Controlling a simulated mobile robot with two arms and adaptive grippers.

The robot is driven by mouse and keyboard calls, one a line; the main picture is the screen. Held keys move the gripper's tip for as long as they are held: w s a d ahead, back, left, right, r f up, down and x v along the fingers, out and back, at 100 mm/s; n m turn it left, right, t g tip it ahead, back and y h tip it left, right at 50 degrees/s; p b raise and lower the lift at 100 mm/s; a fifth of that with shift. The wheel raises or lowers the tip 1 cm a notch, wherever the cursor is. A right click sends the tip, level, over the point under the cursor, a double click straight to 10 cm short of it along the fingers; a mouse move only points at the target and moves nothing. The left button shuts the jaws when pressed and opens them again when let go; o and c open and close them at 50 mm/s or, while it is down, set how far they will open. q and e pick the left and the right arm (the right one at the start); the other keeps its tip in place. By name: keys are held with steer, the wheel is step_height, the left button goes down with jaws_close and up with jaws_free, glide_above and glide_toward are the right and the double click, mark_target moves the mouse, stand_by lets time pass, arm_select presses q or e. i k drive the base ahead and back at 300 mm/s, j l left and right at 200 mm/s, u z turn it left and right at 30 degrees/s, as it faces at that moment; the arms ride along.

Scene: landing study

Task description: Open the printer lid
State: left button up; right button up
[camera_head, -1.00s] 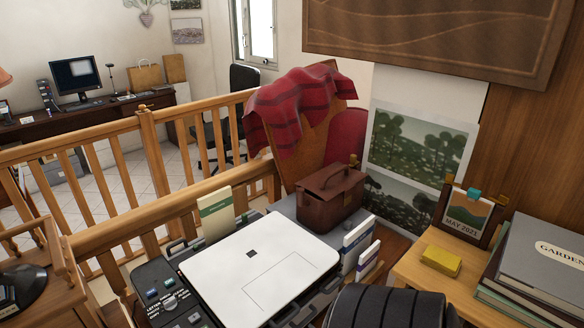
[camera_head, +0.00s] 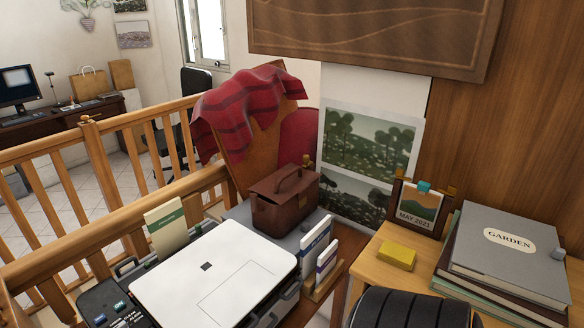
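The printer (camera_head: 215,275) stands at the lower middle of the head view, with a flat white lid that lies shut. Its dark control panel with buttons (camera_head: 112,308) is at the lower left, and its front edge is cut off by the picture's bottom. A black ribbed part of my own arm (camera_head: 415,308) shows at the bottom, right of the printer. Neither of my grippers is in view.
A brown leather bag (camera_head: 285,200) stands behind the printer. A green-and-cream booklet (camera_head: 166,228) stands at its left, white boxes (camera_head: 316,245) at its right. A wooden railing (camera_head: 110,225) runs behind. A side table holds a yellow block (camera_head: 397,255), a calendar (camera_head: 416,207) and stacked books (camera_head: 515,250).

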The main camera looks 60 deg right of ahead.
mark_target(220, 280)
steer(key=l+z, duration=0.1)
steer(key=z, duration=0.3)
steer(key=l+z, duration=0.15)
steer(key=z, duration=0.3)
steer(key=l+z, duration=0.1)
steer(key=z, duration=0.3)
